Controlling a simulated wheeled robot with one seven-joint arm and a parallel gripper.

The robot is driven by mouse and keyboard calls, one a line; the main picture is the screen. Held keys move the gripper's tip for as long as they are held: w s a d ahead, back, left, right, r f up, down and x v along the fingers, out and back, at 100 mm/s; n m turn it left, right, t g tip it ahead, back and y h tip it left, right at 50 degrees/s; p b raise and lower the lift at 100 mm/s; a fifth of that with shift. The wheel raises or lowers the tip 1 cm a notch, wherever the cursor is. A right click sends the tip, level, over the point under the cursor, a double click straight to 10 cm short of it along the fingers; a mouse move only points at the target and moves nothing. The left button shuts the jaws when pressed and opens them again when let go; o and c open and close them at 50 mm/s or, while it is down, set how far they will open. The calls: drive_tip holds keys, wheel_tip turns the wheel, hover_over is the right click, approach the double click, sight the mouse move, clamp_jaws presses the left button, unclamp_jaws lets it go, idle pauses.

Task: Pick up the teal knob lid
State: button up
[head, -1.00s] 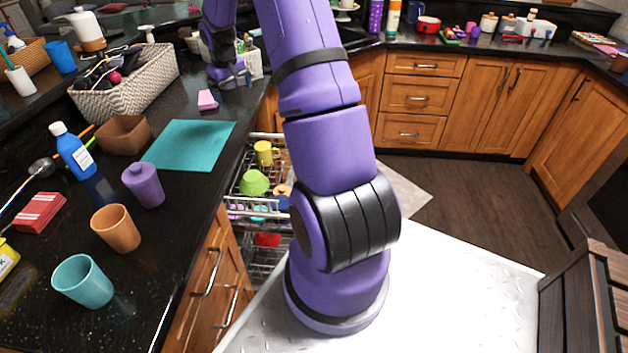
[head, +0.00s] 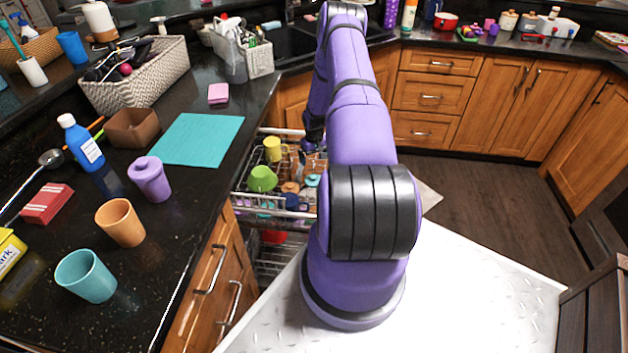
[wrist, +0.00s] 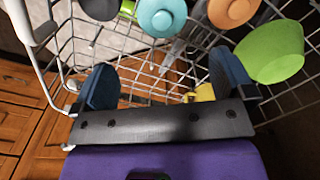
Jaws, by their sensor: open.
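The teal knob lid (wrist: 162,16) lies in the dishwasher rack, at the top edge of the wrist view. In the head view a small teal piece (head: 312,180) of it shows beside my arm. My gripper (wrist: 165,80) is open and empty in the wrist view, with its two dark blue fingers spread wide. The lid is beyond the fingertips, roughly centred between them, and not between the fingers. In the head view my arm hides most of the gripper.
The rack (wrist: 150,65) also holds an orange lid (wrist: 232,10), a green bowl (wrist: 270,52) and a yellow mug (head: 272,148). The counter (head: 190,240) with cups stands left of the pulled-out rack. A wooden cabinet front (wrist: 30,110) is close on the left in the wrist view.

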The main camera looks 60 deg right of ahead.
hover_over(314, 177)
wheel_tip(314, 177, down, 5)
drive_tip(key=shift+s+d+f, duration=0.15)
drive_tip(key=shift+f, duration=0.05)
drive_tip(key=shift+w+f, duration=0.15)
drive_tip(key=shift+f, duration=1.35)
drive_tip(key=shift+w+f, duration=0.15)
drive_tip(key=shift+f, duration=1.35)
drive_tip(key=shift+c, duration=0.5)
drive_tip(key=c, duration=0.6)
